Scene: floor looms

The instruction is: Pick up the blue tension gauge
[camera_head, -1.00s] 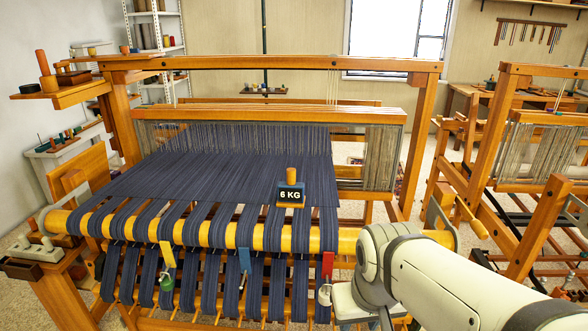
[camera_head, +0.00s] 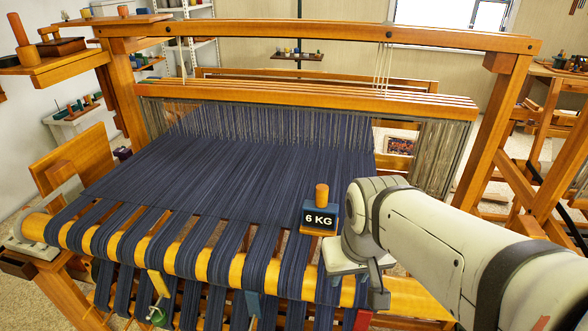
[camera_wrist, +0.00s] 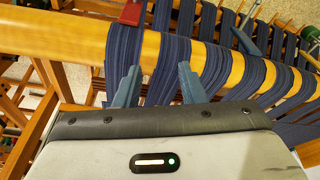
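A small dark blue box marked "6 KG" (camera_head: 319,218), with an orange knob on top and an orange base, appears to be the tension gauge. It sits at the front edge of the dark blue warp in the head view; I do not see it in the wrist view. My gripper (camera_wrist: 160,78) is open, its two blue-grey fingers apart with nothing gripped between them, close to the yellow beam (camera_wrist: 75,38). In the head view my wrist is just right of and below the box, and the fingers are mostly hidden.
The loom's wooden uprights and top bar (camera_head: 330,36) frame the warp. A wooden shelf with small items (camera_head: 58,68) juts out at left.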

